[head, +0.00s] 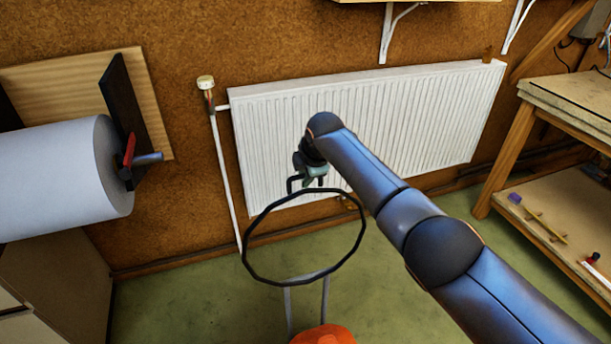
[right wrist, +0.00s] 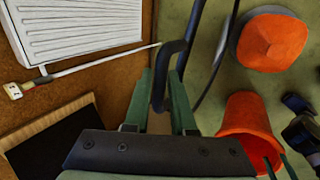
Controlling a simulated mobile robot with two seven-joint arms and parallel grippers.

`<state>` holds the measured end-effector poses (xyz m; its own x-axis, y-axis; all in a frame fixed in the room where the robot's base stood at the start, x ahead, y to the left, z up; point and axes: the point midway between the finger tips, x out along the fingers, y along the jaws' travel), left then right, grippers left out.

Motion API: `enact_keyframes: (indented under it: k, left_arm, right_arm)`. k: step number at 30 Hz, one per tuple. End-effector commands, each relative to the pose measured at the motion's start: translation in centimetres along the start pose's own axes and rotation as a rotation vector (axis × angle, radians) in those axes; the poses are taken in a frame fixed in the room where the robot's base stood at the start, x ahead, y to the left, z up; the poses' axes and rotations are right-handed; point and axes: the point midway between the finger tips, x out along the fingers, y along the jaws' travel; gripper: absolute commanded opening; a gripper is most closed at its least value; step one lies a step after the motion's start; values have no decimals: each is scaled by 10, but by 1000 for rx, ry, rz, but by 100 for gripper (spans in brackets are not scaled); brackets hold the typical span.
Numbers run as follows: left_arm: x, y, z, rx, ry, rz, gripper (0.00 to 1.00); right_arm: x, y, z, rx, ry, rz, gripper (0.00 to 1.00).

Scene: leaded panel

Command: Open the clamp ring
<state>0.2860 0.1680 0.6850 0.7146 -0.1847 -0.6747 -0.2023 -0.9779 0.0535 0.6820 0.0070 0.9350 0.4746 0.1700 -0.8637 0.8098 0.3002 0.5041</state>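The clamp ring (head: 249,262) is a thin black loop in the middle of the head view, above the green floor. A bent dark handle (right wrist: 174,62) at its far side reaches up to my right gripper (head: 312,182). In the right wrist view the handle lies between the green fingers of my right gripper (right wrist: 161,95), which look closed on it. Part of the ring's thin dark curve (right wrist: 213,65) shows right of the fingers. The joint between handle and ring is hard to make out.
A white radiator (head: 430,120) is on the wall behind. Left is a big paper roll (head: 50,180); right is a wooden bench (head: 506,165). Below the ring is an orange base (head: 322,335) with grey legs.

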Motion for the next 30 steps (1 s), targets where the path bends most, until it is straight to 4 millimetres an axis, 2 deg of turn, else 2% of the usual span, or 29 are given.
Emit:
enact_keyframes:
  k: [1,6,17,26,30]
  left_arm:
    - [0,0,0,0,-1,0,50]
    - [0,0,0,1,-1,0,50]
    - [-2,0,-1,1,-1,0,50]
    - [-10,0,-10,1,-1,0,50]
    - [-10,0,-11,1,0,0,50]
  right_arm:
    - [0,0,0,0,0,0,30]
    - [0,0,0,1,1,-1,47]
    - [-3,0,0,3,2,-2,47]
    - [-28,0,0,1,2,1,47]
    - [-45,1,0,1,2,3,47]
